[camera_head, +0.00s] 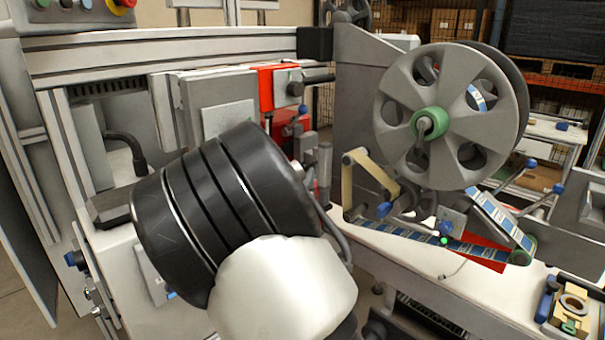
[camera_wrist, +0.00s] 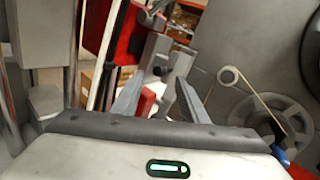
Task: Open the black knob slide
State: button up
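The slide appears to be a grey block (camera_head: 288,88) on a red plate, with a black knob (camera_head: 319,76) sticking out to its right, on the machine's upper middle. In the wrist view, a grey block with a dark round part (camera_wrist: 163,70) lies ahead, above and between my fingertips; I cannot tell for sure that it is the same block. My gripper (camera_wrist: 158,92) is open, its two grey fingers apart with nothing held between them. In the head view my black and white wrist hides most of the gripper.
A large grey reel (camera_head: 400,105) with a green hub stands to the right. A belt (camera_head: 372,178) and a blue label strip (camera_head: 495,215) lie below it. The white table (camera_head: 420,262) is partly clear.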

aim_at(303, 168)
jog(key=w, duration=0.5)
jog(key=shift+d, duration=0.4)
grip_shut()
